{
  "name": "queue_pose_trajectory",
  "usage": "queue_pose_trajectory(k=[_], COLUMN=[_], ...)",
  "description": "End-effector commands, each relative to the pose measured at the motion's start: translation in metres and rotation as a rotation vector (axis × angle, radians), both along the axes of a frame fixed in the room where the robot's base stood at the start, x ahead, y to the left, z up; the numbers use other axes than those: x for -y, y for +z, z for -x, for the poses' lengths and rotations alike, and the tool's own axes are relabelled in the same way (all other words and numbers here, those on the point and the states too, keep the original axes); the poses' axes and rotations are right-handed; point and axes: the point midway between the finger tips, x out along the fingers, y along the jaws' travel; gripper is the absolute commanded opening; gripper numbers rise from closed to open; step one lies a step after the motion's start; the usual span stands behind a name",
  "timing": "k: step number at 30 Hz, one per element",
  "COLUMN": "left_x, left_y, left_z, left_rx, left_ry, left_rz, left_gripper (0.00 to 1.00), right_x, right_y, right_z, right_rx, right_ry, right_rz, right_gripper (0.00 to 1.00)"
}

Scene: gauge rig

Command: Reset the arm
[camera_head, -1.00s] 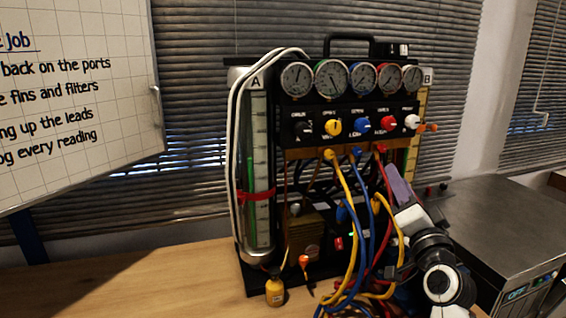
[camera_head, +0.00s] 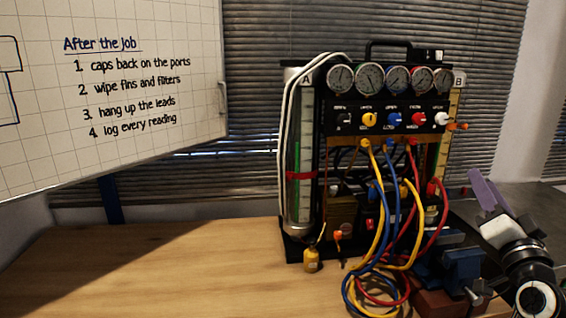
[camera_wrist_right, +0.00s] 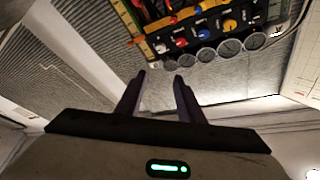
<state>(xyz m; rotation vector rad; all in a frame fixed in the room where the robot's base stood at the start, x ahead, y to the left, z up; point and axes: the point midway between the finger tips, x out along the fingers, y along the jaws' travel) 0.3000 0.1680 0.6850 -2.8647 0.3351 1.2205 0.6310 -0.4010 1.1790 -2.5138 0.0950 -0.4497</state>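My right arm comes in at the lower right of the head view. Its gripper (camera_head: 488,190), with purple-grey fingers, points up beside the right side of the gauge rig (camera_head: 385,110), and appears apart from it. In the right wrist view the two fingers (camera_wrist_right: 160,82) stand apart with nothing between them. The rig shows upside down beyond them. The gauge rig has several round dials, coloured knobs, and yellow, blue and red hoses (camera_head: 383,215) hanging in loops at its front. My left gripper is not in view.
A blue vise (camera_head: 450,270) stands right of the hoses, close to my right arm. The wooden bench (camera_head: 150,265) is clear on the left. A whiteboard (camera_head: 110,90) hangs at the upper left.

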Motion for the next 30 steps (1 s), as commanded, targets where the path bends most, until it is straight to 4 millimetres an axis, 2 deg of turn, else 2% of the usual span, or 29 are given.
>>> queue_pose_trajectory(k=[3,12,19,21,26,29,30], left_x=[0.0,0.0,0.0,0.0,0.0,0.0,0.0], left_y=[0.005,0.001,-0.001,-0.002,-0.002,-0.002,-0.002], left_z=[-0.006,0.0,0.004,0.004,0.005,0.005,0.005], left_rx=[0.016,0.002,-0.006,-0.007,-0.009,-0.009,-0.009], left_ry=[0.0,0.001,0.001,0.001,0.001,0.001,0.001], left_rz=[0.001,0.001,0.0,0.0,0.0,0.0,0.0], left_gripper=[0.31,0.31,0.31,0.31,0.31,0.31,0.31], right_x=[0.022,0.073,0.102,0.09,0.071,0.057,0.05], right_y=[0.016,0.067,0.115,0.074,0.009,-0.04,-0.062], right_z=[0.006,0.024,0.041,0.031,0.024,0.023,0.025], right_rx=[0.001,0.001,0.002,-0.065,-0.184,-0.27,-0.308], right_ry=[-0.032,-0.119,-0.186,-0.157,-0.113,-0.075,-0.056], right_rz=[0.088,0.336,0.526,0.54,0.605,0.65,0.67], right_gripper=[0.35,0.35,0.35,0.35,0.35,0.35,0.35])
